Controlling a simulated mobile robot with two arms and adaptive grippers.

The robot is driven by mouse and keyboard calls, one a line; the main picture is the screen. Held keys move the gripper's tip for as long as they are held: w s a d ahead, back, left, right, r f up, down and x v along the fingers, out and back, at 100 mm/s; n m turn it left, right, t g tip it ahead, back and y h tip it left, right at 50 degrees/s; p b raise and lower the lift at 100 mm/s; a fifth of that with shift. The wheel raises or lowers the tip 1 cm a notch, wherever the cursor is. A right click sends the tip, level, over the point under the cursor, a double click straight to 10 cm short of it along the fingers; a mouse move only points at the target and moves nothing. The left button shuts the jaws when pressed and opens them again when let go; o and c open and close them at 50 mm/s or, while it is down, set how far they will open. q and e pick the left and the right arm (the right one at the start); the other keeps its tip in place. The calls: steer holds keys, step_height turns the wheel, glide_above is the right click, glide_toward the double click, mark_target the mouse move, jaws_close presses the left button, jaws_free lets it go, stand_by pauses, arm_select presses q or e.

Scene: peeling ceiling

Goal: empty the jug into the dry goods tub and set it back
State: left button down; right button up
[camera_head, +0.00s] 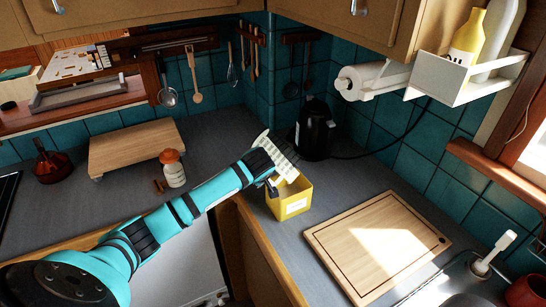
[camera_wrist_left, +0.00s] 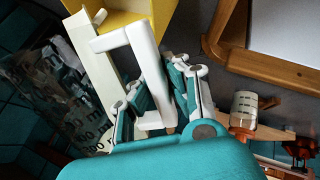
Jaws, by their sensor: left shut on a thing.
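The dry goods tub (camera_head: 293,204) is a yellow, open box on the grey counter near its inner corner; its yellow wall also shows at the top of the left wrist view (camera_wrist_left: 155,12). The jug (camera_head: 284,168) is pale with printed markings and is held tilted over the tub. In the left wrist view the jug (camera_wrist_left: 62,92) shows its marked side and a white handle. My left gripper (camera_head: 272,184) is shut on that handle, with its fingers on either side in the left wrist view (camera_wrist_left: 158,98). The jug's contents and the tub's inside are mostly hidden.
A black kettle (camera_head: 314,130) stands close behind the tub. A cutting board (camera_head: 335,240) lies to the right. A jar with an orange lid (camera_head: 173,170) and a wooden stand (camera_head: 135,142) are to the left. A paper towel roll (camera_head: 372,80) hangs above.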

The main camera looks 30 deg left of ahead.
arm_select(q)
steer(key=shift+r, duration=0.2)
stand_by(0.3)
steer(key=shift+d+r+m+y, duration=0.45)
steer(key=shift+r+m+y, duration=0.1)
steer(key=shift+y, duration=0.55)
steer(key=shift+a, duration=0.1)
stand_by(0.4)
stand_by(0.6)
